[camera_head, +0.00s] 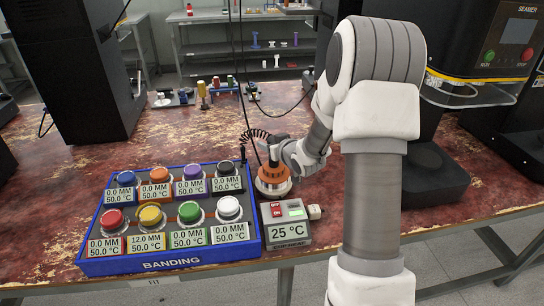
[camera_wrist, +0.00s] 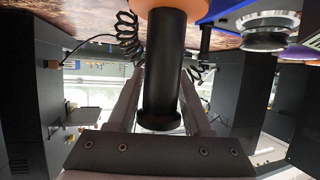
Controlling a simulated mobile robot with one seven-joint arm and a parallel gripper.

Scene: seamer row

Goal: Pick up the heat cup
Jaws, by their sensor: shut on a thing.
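The heat cup (camera_head: 273,184) has an orange band, a pale metal lower rim and a black handle, and is upright behind the small grey control box. My gripper (camera_head: 283,153) is at its handle, coming from the right. In the wrist view the black handle (camera_wrist: 164,75) is between the two fingers of my gripper (camera_wrist: 160,95), with a bit of orange at the top edge. The gripper is shut on the handle. Whether the cup's rim touches the table is hard to tell. A black coiled cord runs by the handle.
The grey control box (camera_head: 288,232), reading 25 °C, is just in front. Black machines (camera_head: 84,70) stand left and right. The red-brown table (camera_head: 60,180) is clear left of the tray.

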